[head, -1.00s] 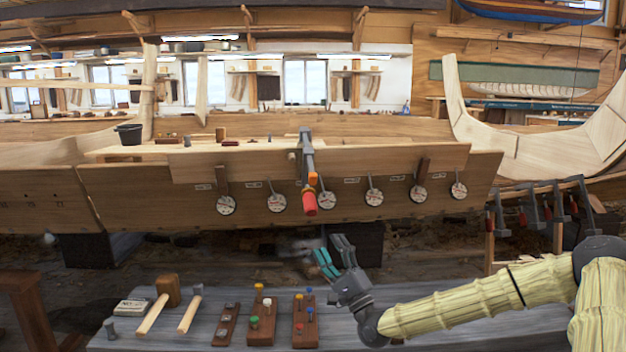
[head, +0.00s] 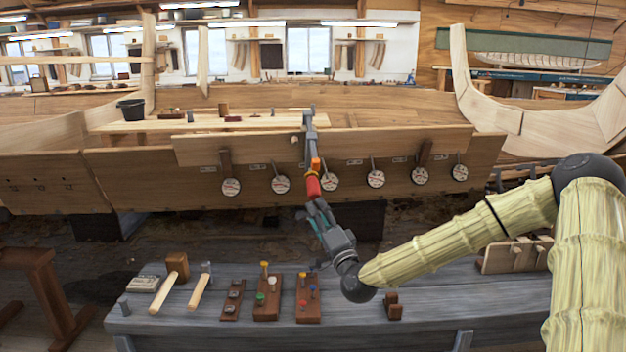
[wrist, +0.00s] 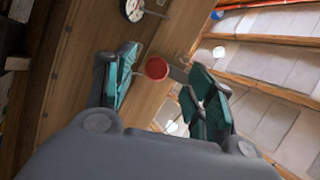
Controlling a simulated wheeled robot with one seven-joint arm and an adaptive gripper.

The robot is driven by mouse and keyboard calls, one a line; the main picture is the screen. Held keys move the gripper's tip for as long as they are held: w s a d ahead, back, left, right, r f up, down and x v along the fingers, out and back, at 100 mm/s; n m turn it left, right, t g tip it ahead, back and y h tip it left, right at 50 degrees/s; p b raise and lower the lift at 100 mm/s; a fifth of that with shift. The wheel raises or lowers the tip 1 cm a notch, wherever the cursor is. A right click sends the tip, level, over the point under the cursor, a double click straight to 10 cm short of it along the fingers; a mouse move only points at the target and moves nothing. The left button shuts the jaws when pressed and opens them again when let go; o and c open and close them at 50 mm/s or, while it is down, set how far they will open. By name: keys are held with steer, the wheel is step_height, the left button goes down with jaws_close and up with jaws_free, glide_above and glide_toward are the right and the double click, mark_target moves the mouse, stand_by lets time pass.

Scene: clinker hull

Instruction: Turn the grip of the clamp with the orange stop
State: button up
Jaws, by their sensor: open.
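The clamp (head: 309,138) hangs on the upper edge of the hull planking, with an orange stop (head: 315,163) on its shaft. Its red grip (head: 313,186) points down below the stop. In the wrist view the round end of the red grip (wrist: 156,68) shows between the two fingers. My gripper (head: 319,215) is just below the grip, pointing up at it. In the wrist view my gripper (wrist: 160,88) has its teal-padded fingers apart on either side of the grip's end. I cannot tell whether either finger touches it.
Several round white dials (head: 330,181) hang along the hull plank (head: 130,180) on both sides of the clamp. Below is a grey bench (head: 430,300) with mallets (head: 176,268) and brown peg blocks (head: 267,297). The space between bench and hull is open.

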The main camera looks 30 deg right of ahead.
mark_target(313, 189)
step_height(313, 189, up, 4)
steer(key=s+n+g+h+p, duration=0.1)
steer(key=n+g+h+p, duration=0.2)
steer(key=n+g+p, duration=0.45)
steer(key=w+d, duration=0.1)
steer(key=w, duration=0.2)
steer(key=w+d+n+t+b, duration=0.1)
steer(key=w, duration=0.2)
steer(key=w+d+t+b, duration=0.1)
steer(key=w, duration=0.2)
steer(key=shift+w+d+n, duration=0.25)
steer(key=shift+d+n, duration=0.05)
steer(key=shift+n, duration=0.05)
steer(key=c, duration=1)
